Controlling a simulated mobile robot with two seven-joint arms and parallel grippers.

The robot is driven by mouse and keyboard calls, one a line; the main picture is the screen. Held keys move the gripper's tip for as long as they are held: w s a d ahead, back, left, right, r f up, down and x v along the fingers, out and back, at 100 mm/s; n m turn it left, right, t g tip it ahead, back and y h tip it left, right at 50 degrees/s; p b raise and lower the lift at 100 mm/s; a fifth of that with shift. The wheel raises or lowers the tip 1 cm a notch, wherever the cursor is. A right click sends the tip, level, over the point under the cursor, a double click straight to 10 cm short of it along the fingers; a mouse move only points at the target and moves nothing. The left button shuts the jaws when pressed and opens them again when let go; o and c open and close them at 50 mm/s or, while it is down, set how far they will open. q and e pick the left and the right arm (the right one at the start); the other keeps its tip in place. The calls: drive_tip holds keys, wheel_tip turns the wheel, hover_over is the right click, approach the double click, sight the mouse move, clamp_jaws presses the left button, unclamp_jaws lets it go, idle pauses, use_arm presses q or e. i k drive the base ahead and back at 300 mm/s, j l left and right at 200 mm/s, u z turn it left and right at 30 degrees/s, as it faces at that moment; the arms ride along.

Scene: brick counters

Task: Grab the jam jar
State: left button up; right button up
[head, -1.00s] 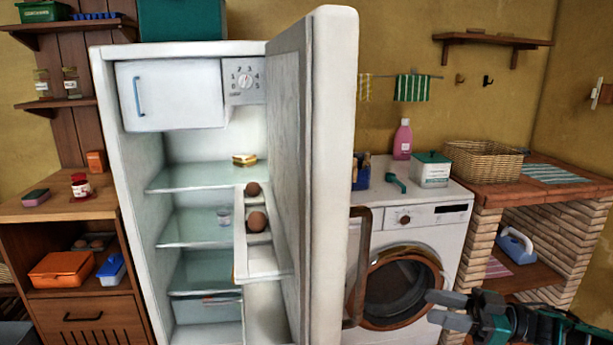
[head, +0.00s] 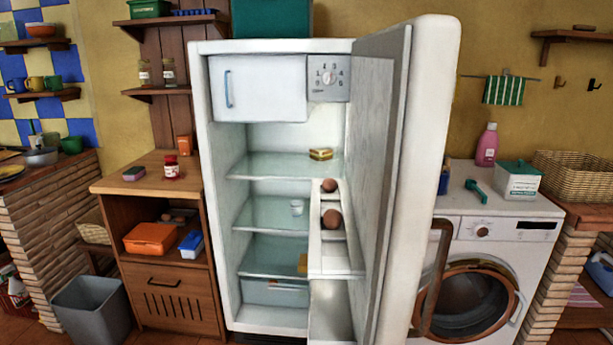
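A small jar with a red lid and a pale label (head: 172,168), which looks like the jam jar, stands upright on top of the wooden cabinet (head: 112,185), left of the open fridge. Two glass jars, one on the left (head: 144,73) and one on the right (head: 168,71), stand on the wall shelf above; their contents are hard to make out. Neither of my grippers is in view.
The fridge (head: 218,46) stands open, its door (head: 430,150) swung out to the right. A grey bin (head: 91,308) stands on the floor at the left.

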sight(171, 166)
drive_tip(key=l+u, duration=0.1)
drive_tip(key=l, duration=0.45)
drive_tip(key=k+l+u, duration=0.1)
drive_tip(key=l, duration=0.4)
drive_tip(key=k+l+u, duration=0.1)
drive_tip(key=l, duration=0.4)
drive_tip(key=j, duration=1.2)
drive_tip(key=i+j, duration=0.1)
drive_tip(key=j, duration=0.35)
drive_tip(key=i+j+u, duration=0.1)
drive_tip(key=j, duration=0.4)
drive_tip(key=i+j, duration=0.25)
drive_tip(key=j, duration=0.2)
drive_tip(key=i+j+u, duration=0.1)
drive_tip(key=i+j, duration=0.15)
drive_tip(key=j, duration=0.15)
